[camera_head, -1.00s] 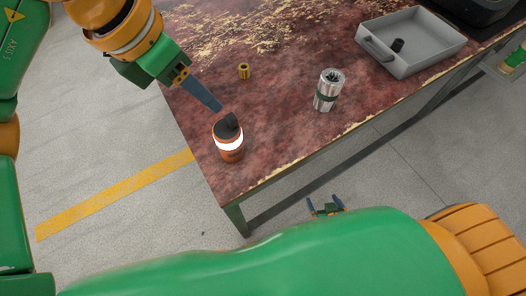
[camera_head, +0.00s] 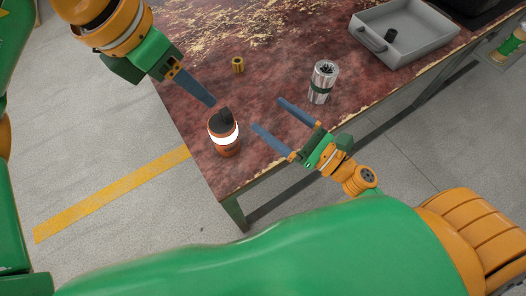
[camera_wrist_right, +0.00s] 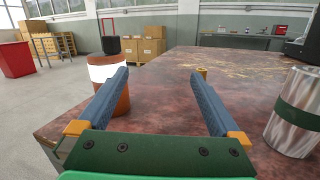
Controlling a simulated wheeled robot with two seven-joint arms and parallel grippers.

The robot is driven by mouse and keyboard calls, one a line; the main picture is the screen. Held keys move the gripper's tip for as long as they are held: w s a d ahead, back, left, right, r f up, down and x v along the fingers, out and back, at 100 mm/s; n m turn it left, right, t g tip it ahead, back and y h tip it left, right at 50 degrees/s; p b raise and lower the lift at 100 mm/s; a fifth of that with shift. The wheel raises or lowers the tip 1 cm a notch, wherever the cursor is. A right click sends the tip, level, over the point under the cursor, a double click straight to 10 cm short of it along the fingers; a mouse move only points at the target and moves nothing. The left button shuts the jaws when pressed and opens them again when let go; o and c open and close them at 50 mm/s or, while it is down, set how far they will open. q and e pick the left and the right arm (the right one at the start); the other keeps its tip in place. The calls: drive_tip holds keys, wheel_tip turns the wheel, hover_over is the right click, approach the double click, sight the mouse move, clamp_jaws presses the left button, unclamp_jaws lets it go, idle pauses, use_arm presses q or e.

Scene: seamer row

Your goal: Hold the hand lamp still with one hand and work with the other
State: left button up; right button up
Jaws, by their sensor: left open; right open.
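The hand lamp, an orange cylinder with a bright white band and black top (camera_head: 223,133), stands upright near the table's left front corner. In the right wrist view the lamp (camera_wrist_right: 108,72) is partly hidden behind the left-hand finger. My left gripper (camera_head: 211,101) is open; its blue finger, seen edge-on, points down close beside the lamp's top, and I cannot tell whether it touches. My right gripper (camera_head: 268,114) is open and empty above the front edge, between the lamp and a silver can with a green band (camera_head: 322,82). Its fingers point towards the table.
A small brass bushing (camera_head: 238,65) stands behind the lamp. A grey tray (camera_head: 432,47) with a small black piece (camera_head: 390,35) is at the back right. The worn red tabletop (camera_head: 275,75) is clear between these things. The can (camera_wrist_right: 296,112) stands right of my right gripper.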

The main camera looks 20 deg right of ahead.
sight(215, 133)
drive_tip(key=s+a+f+n+g, duration=0.1)
drive_tip(key=s, duration=0.1)
drive_tip(key=s+a+f+n+g+y, duration=0.1)
drive_tip(key=a, duration=0.1)
drive_tip(key=s+a+f+n+g, duration=0.1)
drive_tip(key=s, duration=0.1)
drive_tip(key=shift+s+a+f+y, duration=0.3)
drive_tip(key=shift+s+f+y, duration=0.05)
drive_tip(key=shift+f+y, duration=0.05)
drive_tip(key=x, duration=1.2)
drive_tip(key=shift+f, duration=0.15)
